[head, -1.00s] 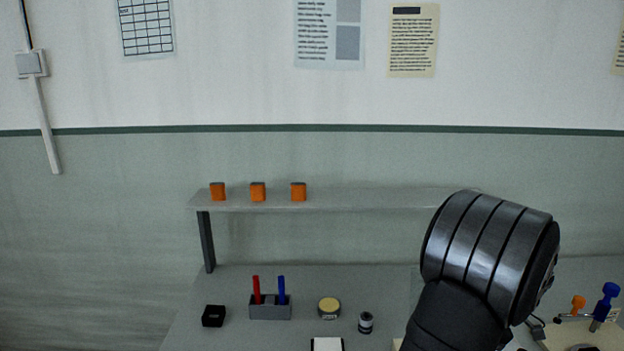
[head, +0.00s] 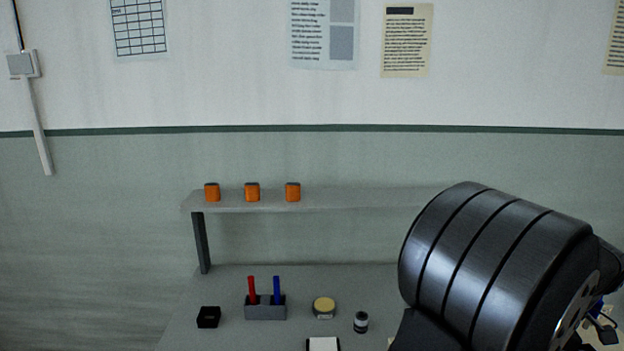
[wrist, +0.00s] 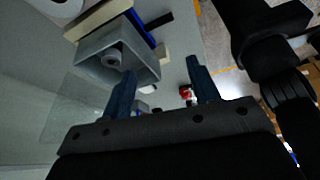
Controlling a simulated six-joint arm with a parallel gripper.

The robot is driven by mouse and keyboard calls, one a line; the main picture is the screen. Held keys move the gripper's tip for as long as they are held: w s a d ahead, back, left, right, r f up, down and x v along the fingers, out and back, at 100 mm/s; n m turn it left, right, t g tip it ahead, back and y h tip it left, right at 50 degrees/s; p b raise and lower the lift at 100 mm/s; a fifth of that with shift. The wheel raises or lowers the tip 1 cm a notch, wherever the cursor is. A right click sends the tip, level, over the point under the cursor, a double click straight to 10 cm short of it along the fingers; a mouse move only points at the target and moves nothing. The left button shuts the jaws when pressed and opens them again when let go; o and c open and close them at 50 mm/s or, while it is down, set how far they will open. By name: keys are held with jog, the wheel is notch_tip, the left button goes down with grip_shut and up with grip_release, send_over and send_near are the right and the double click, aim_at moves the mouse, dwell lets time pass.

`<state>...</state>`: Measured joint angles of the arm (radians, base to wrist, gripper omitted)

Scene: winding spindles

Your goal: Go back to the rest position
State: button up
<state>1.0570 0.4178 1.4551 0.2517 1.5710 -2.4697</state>
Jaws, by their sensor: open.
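My gripper (wrist: 160,92) shows in the wrist view with its two dark blue fingers spread apart. Nothing is held between them. A grey open box (wrist: 93,50) with a round spool-like thing inside lies beyond the left finger, apart from it as far as I can tell. In the head view my arm fills the lower right, and the gripper itself is not visible there.
A grey shelf (head: 330,201) carries several orange blocks, one of them at its left end (head: 212,192). On the bench are a black box (head: 208,317), a pen holder (head: 265,308), a yellow-lidded tin (head: 324,307) and a small jar (head: 361,322). My arm hides the bench's right side.

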jog(key=w+a+f+n, duration=0.1)
jog(key=w+a+f, duration=0.1)
jog(key=w+a, duration=0.65)
jog(key=w+a+f+n, duration=0.15)
jog(key=w+a, duration=0.35)
jog(key=a, duration=0.7)
jog(key=w+a+f+m+t, duration=0.1)
jog(key=w+a+f+m, duration=0.1)
jog(key=w+m, duration=0.3)
jog(key=w+a+f+m+t+h, duration=0.1)
jog(key=w+a+f+m, duration=0.2)
jog(key=w+a+m, duration=0.2)
jog(key=shift+w+f+t+h, duration=0.3)
jog(key=shift+w+t, duration=0.1)
jog(key=shift+w, duration=0.45)
jog(key=shift+m, duration=0.25)
